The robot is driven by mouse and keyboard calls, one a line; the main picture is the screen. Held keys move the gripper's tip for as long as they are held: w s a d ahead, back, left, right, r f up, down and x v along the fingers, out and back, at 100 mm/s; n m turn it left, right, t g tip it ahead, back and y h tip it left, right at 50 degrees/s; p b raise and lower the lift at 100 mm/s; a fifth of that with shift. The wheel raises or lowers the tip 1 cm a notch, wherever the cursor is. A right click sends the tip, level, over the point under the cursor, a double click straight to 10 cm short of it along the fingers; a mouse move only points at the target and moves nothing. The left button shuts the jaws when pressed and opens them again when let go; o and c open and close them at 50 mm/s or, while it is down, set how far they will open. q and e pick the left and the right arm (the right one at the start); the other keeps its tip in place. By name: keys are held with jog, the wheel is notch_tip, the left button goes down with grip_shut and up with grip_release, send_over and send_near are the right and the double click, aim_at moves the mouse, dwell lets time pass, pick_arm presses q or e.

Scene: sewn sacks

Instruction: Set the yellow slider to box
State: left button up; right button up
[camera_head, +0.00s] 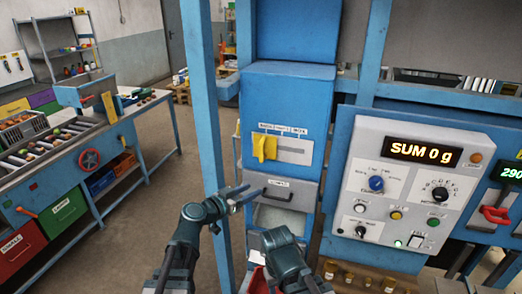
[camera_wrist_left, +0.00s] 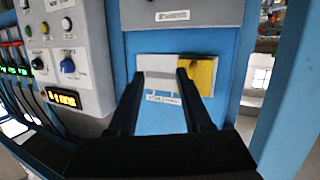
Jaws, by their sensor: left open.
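The yellow slider (camera_head: 265,147) sits at the left end of a horizontal slot in a pale plate (camera_head: 295,151) on the blue cabinet. Small labels run above the slot; the rightmost (camera_head: 299,131) seems to read BOX, and the slider is away from it. My left gripper (camera_head: 240,196) is open and empty, below and left of the slider in the head view. In the left wrist view, which looks turned over, its two fingers (camera_wrist_left: 160,80) point toward the plate, and the yellow slider (camera_wrist_left: 203,72) shows beside and behind the right finger. I cannot tell any contact.
A drawer handle (camera_head: 278,191) sticks out below the plate. A blue post (camera_head: 203,95) stands left of the cabinet, close to my left arm. A control panel (camera_head: 410,185) with knobs and a SUM 0 g display is to the right. A workbench (camera_head: 75,165) stands at the left.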

aim_at(260, 153)
pick_arm(q)
jog(key=w+a+r+n+t+y, duration=0.1)
jog(key=w+a+r+t, duration=0.2)
jog(key=w+r+t, duration=0.15)
jog(key=shift+g, duration=0.25)
jog(key=x, duration=1.3)
jog(key=shift+s+d+r, duration=0.1)
jog(key=shift+s+d, duration=0.05)
jog(key=shift+d, duration=0.1)
grip_shut()
dwell(0.8)
